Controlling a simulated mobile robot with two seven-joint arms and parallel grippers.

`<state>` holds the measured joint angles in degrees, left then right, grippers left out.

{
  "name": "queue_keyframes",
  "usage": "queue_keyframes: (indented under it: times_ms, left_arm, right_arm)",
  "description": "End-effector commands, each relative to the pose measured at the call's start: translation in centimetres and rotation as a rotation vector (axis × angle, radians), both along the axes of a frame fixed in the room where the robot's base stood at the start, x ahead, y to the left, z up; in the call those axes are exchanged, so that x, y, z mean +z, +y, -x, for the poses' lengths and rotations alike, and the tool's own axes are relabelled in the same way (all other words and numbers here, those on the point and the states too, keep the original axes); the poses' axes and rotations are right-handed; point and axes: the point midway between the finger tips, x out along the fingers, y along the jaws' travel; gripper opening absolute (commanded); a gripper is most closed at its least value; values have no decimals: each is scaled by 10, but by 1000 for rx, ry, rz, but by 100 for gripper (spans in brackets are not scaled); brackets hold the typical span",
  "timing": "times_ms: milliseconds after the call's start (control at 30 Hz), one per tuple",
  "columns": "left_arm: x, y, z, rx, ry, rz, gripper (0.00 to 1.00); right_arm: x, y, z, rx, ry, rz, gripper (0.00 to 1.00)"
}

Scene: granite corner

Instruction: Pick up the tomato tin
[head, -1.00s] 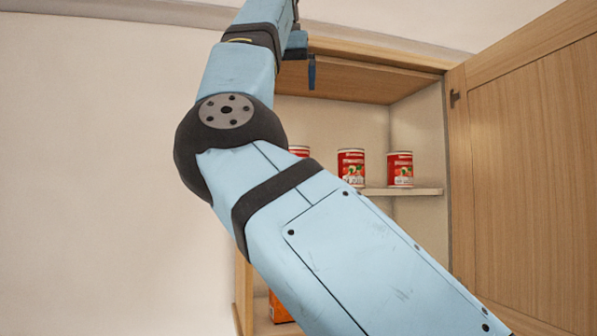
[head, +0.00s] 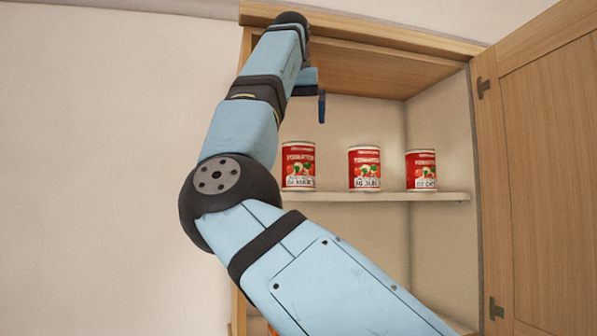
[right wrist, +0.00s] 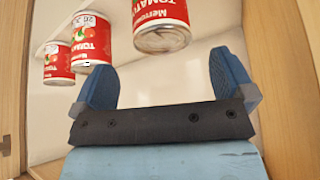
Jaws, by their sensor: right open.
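Three red tomato tins stand upright on the cabinet shelf in the head view: a left one (head: 299,167), a middle one (head: 365,169) and a right one (head: 421,171). Their dark label lines differ but are too small to read surely. My right gripper (head: 316,92) is above the left tin in the head view, partly hidden by my arm. In the right wrist view its two blue fingers (right wrist: 160,68) are spread and empty. That view is upside down; the nearest tin (right wrist: 161,25) shows beyond the fingers, with two more to its left. My left gripper is out of view.
The pale shelf (head: 440,196) spans the open wooden cabinet. The cabinet top (head: 370,71) is close to my right gripper. An open door (head: 545,170) stands at the right. Beneath the shelf, an orange thing (head: 271,328) barely shows.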

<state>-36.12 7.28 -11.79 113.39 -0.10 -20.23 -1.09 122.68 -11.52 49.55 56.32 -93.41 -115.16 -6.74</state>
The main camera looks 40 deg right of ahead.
Motion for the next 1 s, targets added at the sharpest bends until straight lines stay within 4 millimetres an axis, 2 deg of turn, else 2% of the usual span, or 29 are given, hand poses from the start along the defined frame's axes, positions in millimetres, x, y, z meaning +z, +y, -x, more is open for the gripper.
queue_keyframes:
  times_ms: [100, 367, 600, 933, 967, 1000]
  left_arm:
    - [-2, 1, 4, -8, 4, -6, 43]
    - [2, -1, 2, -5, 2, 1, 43]
    - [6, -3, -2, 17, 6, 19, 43]
    - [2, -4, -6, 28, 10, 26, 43]
    - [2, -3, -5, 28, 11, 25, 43]
    - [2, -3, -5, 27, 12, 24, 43]
  right_arm:
    - [-16, -8, -6, -3, 2, -1, 100]
    - [-32, -16, -13, -2, 1, -1, 100]
    - [-60, -28, -26, -1, 0, 0, 100]
    - [-68, -32, -27, -1, -1, 0, 100]
    - [-68, -31, -27, -1, -1, 0, 95]
    - [-68, -31, -27, -1, -1, 0, 86]
